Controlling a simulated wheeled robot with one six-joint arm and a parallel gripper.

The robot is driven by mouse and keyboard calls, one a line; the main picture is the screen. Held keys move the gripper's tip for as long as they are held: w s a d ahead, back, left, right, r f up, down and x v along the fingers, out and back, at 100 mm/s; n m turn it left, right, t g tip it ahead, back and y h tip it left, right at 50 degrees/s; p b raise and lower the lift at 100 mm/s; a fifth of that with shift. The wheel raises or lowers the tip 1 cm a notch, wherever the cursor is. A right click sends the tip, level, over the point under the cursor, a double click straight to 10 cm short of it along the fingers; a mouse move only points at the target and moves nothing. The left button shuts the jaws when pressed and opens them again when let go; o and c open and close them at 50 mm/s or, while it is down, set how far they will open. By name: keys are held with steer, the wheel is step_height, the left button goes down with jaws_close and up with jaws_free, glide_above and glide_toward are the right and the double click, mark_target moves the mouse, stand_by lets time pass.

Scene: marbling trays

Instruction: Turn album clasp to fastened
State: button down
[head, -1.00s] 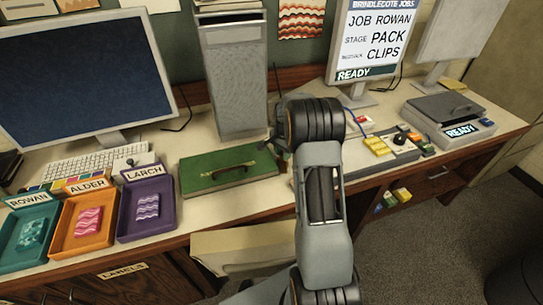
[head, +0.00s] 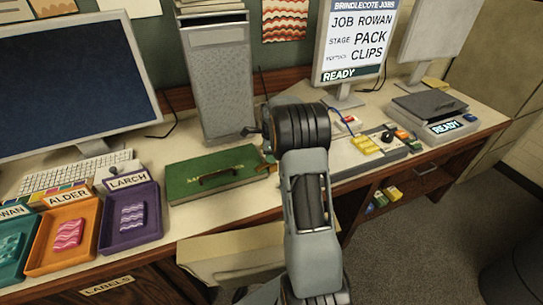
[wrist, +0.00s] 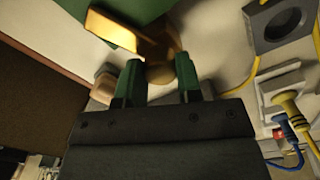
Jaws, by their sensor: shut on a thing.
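The brass album clasp (wrist: 161,73) is at the album's right edge, beside a bright brass plate (wrist: 112,29). My gripper (wrist: 159,82) has its two green fingers shut on the clasp, one on each side. Its lower part is hidden between the fingers. In the head view my arm's wrist covers the fingers, and only a small brass bit (head: 271,167) shows at the album's edge.
Orange (head: 38,262) and purple (head: 106,240) trays stand left of the album. A grey tower (head: 222,95) rises behind it. A grey panel with yellow pieces (head: 366,145) and cables with yellow (wrist: 289,102) and blue plugs lie to the right.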

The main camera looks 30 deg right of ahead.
steer(key=shift+m, duration=1.8)
steer(key=c, duration=0.8)
jaws_free()
steer(key=shift+r, duration=0.1)
step_height(320, 180, up, 14)
steer(key=shift+f+b, duration=0.15)
steer(key=shift+b, duration=0.4)
